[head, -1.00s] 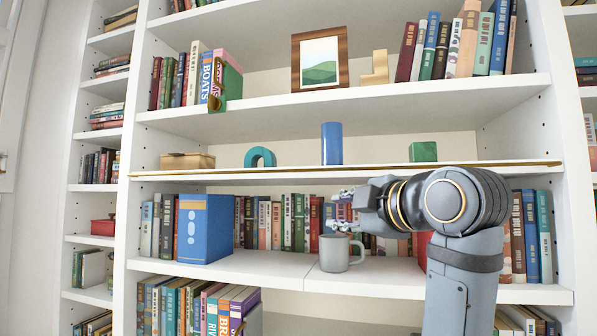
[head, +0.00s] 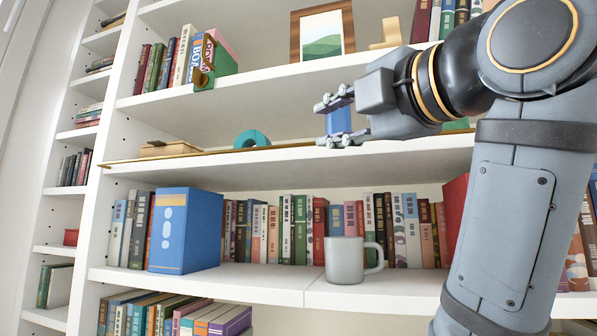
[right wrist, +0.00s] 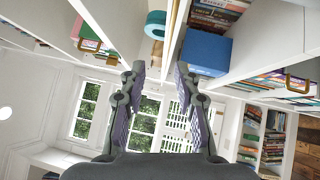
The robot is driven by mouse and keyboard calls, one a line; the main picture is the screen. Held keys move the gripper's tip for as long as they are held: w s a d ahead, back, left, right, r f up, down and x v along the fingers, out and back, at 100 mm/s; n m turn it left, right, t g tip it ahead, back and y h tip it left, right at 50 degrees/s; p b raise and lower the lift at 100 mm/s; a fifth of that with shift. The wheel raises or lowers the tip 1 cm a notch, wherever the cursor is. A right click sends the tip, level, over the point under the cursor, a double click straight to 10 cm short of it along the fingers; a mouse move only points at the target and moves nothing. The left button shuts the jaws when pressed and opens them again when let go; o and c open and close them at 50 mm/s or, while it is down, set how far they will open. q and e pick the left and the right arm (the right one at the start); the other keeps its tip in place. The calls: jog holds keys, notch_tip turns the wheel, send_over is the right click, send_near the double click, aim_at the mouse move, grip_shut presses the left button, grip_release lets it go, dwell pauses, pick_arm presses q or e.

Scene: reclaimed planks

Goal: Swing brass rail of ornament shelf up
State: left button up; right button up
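The brass rail (head: 215,152) is a thin strip along the front edge of the ornament shelf (head: 250,173), low against it. Its right part is hidden behind my right gripper and arm. My right gripper (head: 338,120) is in front of that shelf, fingers apart, one above the other, with the blue cylinder (head: 340,122) showing behind them. The lower finger overlaps the rail's line; I cannot tell if it touches. In the right wrist view the open fingers (right wrist: 160,70) straddle nothing held, with a shelf edge close to the right finger. My left gripper is not in view.
The teal arch (head: 252,139), a wooden box (head: 168,149) and a green block (head: 455,125) stand on the ornament shelf. The grey mug (head: 345,260) and blue binder (head: 186,230) are on the shelf below. A brass bookend (head: 203,77) sits above.

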aim_at(298, 144)
jog(key=x, duration=0.3)
jog(key=f+p+x, duration=0.1)
jog(key=x, duration=0.2)
jog(key=p+x, duration=0.1)
jog(key=x, duration=0.3)
jog(key=shift+w+d+f, duration=0.25)
jog(key=shift+w+d, duration=0.1)
jog(key=shift+w+a+r, duration=0.1)
jog(key=shift+w+a, duration=0.2)
jog(key=shift+w, duration=0.15)
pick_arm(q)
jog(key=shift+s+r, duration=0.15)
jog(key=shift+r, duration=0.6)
pick_arm(e)
jog(key=shift+w, duration=0.1)
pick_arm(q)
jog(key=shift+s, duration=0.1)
pick_arm(e)
grip_shut()
